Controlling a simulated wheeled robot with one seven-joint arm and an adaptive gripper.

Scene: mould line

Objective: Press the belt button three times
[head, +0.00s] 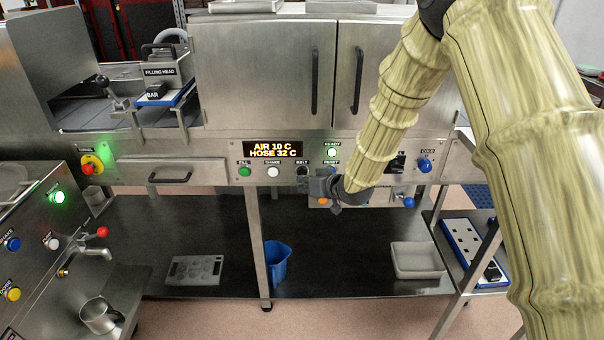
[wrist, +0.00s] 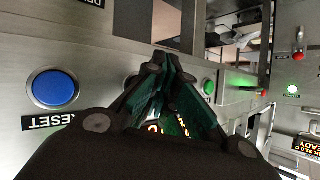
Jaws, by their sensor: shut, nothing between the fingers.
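The BELT label (head: 302,162) is on the steel control panel in the head view, right of the white SHAKE button (head: 273,172). A dark shape is under the label; I cannot tell button from fingertip there. My gripper (head: 308,181) is in front of the panel just below and right of that label. In the wrist view its fingers (wrist: 165,66) are shut and empty, and they hide part of the panel. I see no belt button there. Contact with the panel cannot be made out.
A green button (head: 244,172) is left of SHAKE; it also shows in the wrist view (wrist: 209,86). A lit display (head: 273,149) is above. A blue RESET button (wrist: 55,88) is close left in the wrist view. A blue bucket (head: 278,264) stands on the shelf below.

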